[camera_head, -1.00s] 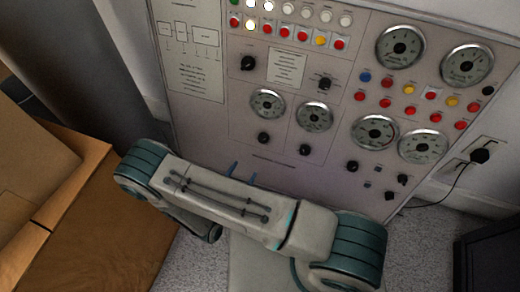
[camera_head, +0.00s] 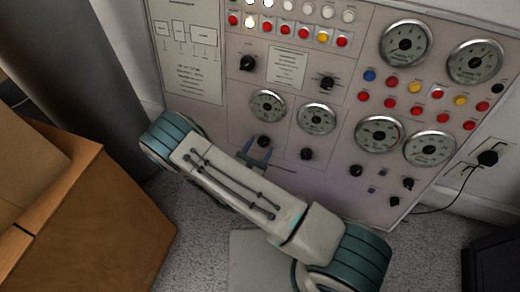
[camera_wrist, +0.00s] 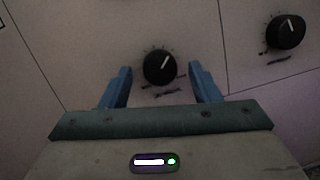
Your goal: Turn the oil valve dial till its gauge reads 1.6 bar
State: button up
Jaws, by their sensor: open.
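A black dial (camera_head: 264,141) sits low on the grey control panel, under a round gauge (camera_head: 268,105). The gauge's needle and the panel labels are too small to read, so I cannot confirm which dial is the oil valve. My gripper (camera_head: 256,156) is at this dial with its blue fingers pointing at the panel. In the wrist view my gripper (camera_wrist: 160,76) is open, with one finger on each side of the black dial (camera_wrist: 159,67). Gaps show between the fingers and the dial. The dial's white mark points up and right.
A second dial (camera_wrist: 285,31) is to the right in the wrist view, under another gauge (camera_head: 316,118) in the head view. Larger gauges, buttons and knobs fill the right of the panel. A wooden box (camera_head: 95,215) stands at the left. A plugged-in cable (camera_head: 487,158) is at right.

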jog(key=shift+w, duration=0.1)
jog(key=c, duration=1)
jog(key=shift+n, duration=0.4)
jog(key=n+y+p, duration=0.1)
jog(key=n+p, duration=0.1)
jog(key=n, duration=0.2)
jog(key=shift+d+r+t+p, duration=0.1)
jog(key=shift+d+t+p, duration=0.05)
jog(key=shift+t+p, duration=0.2)
jog(key=shift+d+n+t+y+p, duration=0.1)
jog(key=shift+n+t+y+p, duration=0.25)
jog(key=shift+n+p, duration=1)
jog(key=shift+n+b, duration=0.4)
jog(key=shift+n, duration=0.25)
